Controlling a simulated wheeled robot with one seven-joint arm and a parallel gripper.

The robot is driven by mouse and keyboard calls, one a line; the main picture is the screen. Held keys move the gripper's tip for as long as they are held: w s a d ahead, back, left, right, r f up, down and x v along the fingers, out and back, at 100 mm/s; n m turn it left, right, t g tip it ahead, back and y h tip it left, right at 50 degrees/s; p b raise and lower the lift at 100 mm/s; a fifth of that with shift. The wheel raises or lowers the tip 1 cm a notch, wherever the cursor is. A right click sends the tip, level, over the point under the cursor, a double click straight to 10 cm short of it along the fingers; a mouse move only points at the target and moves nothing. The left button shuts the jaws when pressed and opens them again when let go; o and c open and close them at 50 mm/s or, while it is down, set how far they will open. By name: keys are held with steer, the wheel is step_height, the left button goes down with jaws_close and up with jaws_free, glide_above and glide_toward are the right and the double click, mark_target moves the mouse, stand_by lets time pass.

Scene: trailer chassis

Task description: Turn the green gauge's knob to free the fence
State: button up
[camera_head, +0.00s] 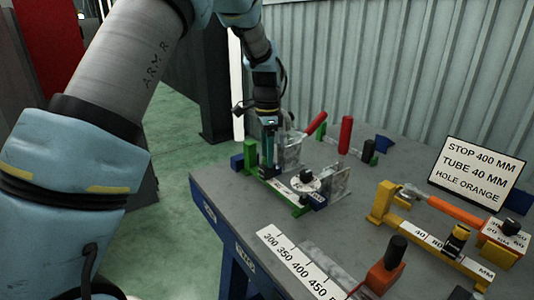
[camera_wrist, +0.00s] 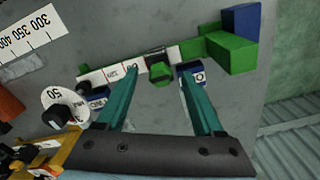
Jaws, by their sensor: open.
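The green gauge (camera_head: 303,211) sits on the grey bench, with a white scale strip (camera_wrist: 102,76) along it and a green end block (camera_wrist: 230,53). A green knob (camera_wrist: 161,75) on a dark slider sits on the strip in the wrist view; my gripper hides it in the head view. My gripper (camera_head: 268,152) points down over the gauge's left part. In the wrist view its teal fingers (camera_wrist: 160,78) are open, one on either side of the green knob, with gaps. Whether the fingertips are down at knob height I cannot tell.
A white dial with a black knob (camera_wrist: 62,116) is close to one finger. A blue block (camera_head: 237,162) adjoins the green end. A yellow gauge (camera_head: 425,236), an orange block with a black knob (camera_head: 385,273), red posts (camera_head: 346,134) and a sign (camera_head: 477,172) stand nearby.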

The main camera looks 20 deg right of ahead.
steer(key=shift+f, duration=0.35)
steer(key=shift+c, duration=0.3)
jaws_close()
